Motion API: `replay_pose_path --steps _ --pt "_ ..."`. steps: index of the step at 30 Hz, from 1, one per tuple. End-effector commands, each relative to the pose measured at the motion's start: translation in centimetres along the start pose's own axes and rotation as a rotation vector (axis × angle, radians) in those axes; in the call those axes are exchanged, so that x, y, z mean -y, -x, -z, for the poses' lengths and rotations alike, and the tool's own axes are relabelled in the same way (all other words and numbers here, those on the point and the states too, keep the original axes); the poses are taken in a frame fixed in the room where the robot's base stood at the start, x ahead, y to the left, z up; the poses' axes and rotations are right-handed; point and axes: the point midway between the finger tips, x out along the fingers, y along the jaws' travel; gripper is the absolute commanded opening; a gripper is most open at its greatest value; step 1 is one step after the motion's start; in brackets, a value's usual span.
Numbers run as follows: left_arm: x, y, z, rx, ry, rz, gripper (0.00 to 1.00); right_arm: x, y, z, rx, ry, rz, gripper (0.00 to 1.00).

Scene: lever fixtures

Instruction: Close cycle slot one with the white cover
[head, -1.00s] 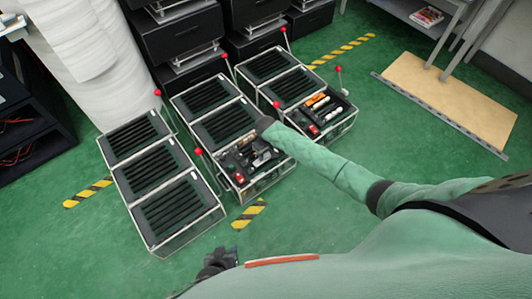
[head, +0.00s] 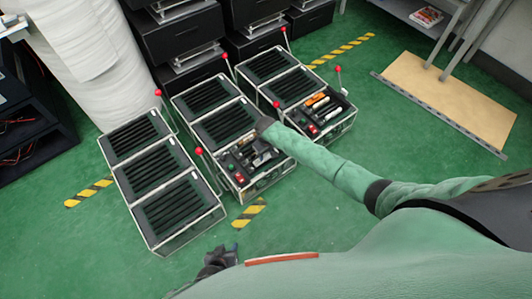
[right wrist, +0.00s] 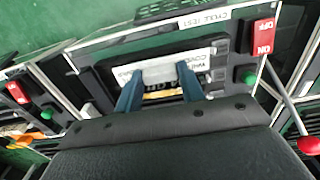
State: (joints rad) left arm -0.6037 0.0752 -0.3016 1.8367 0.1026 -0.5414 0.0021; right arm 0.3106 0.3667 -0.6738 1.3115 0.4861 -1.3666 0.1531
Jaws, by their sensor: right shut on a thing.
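My right gripper (head: 257,153) reaches into the front compartment of the middle fixture (head: 243,172). In the right wrist view its two blue fingers (right wrist: 160,82) are shut on a pale grey-white piece, which looks like the white cover (right wrist: 168,72). The piece lies at a dark framed recess (right wrist: 105,75) with a white label, partly hidden by the fingers. I cannot tell whether it sits flush over the slot. A strip above reads "CYCLE TEST" (right wrist: 204,18). My left gripper (head: 218,262) hangs low at the bottom, away from the fixtures; its jaws are unclear.
A red ON switch (right wrist: 263,36) and a green button (right wrist: 248,75) sit right of the recess. A red-knobbed lever (right wrist: 308,145) stands close on the right. Other louvred fixtures stand left (head: 158,180) and right (head: 318,108). Green floor (head: 330,240) in front is clear.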

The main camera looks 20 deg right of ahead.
Motion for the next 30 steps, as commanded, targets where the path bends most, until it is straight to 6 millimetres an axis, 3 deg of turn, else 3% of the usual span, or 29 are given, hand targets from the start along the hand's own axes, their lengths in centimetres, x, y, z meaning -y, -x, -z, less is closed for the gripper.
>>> replay_pose_path --steps 30 --pt "-0.21 0.79 0.67 0.0 0.0 0.0 0.36 -0.02 0.12 -0.01 0.0 -0.001 0.0 0.18"
